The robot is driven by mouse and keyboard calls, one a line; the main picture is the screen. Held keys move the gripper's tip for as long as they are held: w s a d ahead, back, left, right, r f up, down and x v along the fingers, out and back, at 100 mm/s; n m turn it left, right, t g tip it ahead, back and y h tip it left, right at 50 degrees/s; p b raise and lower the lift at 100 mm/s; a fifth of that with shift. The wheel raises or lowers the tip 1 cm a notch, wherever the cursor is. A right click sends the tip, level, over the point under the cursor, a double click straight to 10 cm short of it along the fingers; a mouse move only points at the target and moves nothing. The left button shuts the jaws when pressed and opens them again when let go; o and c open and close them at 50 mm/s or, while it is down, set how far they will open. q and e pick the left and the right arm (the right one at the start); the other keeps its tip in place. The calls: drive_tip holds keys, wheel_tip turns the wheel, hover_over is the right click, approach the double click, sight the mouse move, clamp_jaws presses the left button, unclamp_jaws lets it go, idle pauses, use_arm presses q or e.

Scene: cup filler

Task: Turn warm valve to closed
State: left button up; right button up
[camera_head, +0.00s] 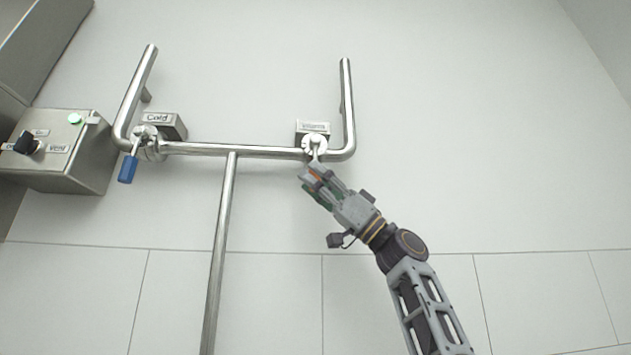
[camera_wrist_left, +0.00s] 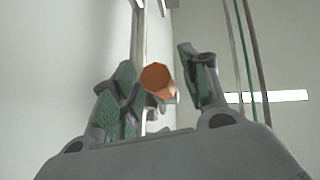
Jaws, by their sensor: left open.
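The warm valve (camera_head: 314,145) sits on the steel pipe at the right branch, under a small sign box. Its metal lever points downward, and its orange handle (camera_head: 316,173) is mostly hidden by my left gripper (camera_head: 315,181). In the left wrist view, the round end of the orange handle (camera_wrist_left: 157,78) shows between the two green-padded fingers of my left gripper (camera_wrist_left: 160,85). The fingers are open, one on each side of the handle, with a gap visible on the right. Whether the left finger touches it I cannot tell. My right gripper is in neither view.
The cold valve (camera_head: 148,143) with its blue handle (camera_head: 128,169) hangs at the left. A steel control box (camera_head: 85,160) with a black knob and green light is further left. A vertical pipe (camera_head: 220,240) runs down mid-view. Bare wall lies to the right.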

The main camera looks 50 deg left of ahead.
use_arm(q)
drive_tip(key=v, duration=1.1)
drive_tip(key=shift+w+d+f, duration=0.2)
drive_tip(key=shift+f, duration=0.1)
idle(0.4)
